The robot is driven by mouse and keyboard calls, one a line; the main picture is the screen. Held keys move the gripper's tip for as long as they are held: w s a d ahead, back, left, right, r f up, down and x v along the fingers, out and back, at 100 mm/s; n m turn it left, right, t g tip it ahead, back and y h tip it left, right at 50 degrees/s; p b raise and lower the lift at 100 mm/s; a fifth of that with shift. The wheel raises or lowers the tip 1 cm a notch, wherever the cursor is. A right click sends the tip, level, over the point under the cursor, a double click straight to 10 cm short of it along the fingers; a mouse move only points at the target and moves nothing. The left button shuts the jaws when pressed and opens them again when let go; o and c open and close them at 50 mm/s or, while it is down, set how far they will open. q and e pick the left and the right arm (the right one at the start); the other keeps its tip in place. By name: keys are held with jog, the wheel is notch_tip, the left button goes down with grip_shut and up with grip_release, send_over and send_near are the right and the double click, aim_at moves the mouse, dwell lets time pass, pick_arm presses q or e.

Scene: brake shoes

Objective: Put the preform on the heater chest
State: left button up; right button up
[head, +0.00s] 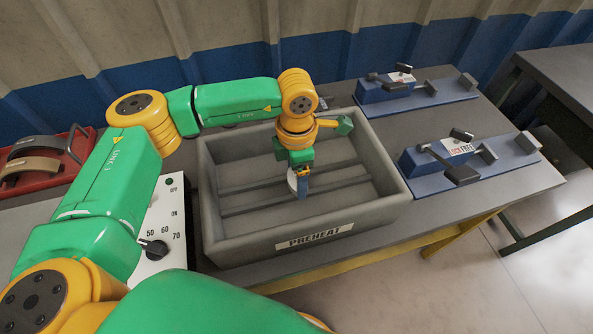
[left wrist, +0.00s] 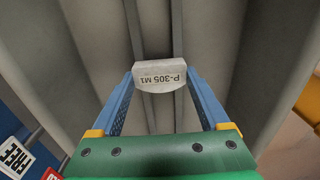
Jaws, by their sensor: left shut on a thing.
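The heater chest (head: 228,246) is a grey open box labelled PREHEAT, with ribs across its floor. My left gripper (head: 301,190) is over the inside of the chest, pointing down. It is shut on the preform, a pale grey block marked P-305 M1 (left wrist: 160,76), gripped between the blue fingers. In the head view the preform (head: 292,182) is partly hidden by the gripper. Ribs of the chest floor show behind the preform in the left wrist view. I cannot tell whether the preform touches the floor. My right gripper is not in view.
A control panel (head: 153,262) with a dial stands left of the chest. A red tray (head: 76,137) with curved shoes is at the far left. Two blue clamp fixtures (head: 440,92) (head: 511,176) are on the right of the table. The chest walls surround the gripper.

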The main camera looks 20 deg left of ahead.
pick_arm(q)
jog(key=shift+f, duration=0.2)
jog(key=o, duration=1.4)
jog(key=shift+r, duration=0.55)
notch_tip(320, 180, up, 12)
jog(key=b, duration=0.1)
jog(key=shift+f+b, duration=0.25)
jog(key=shift+b, duration=0.1)
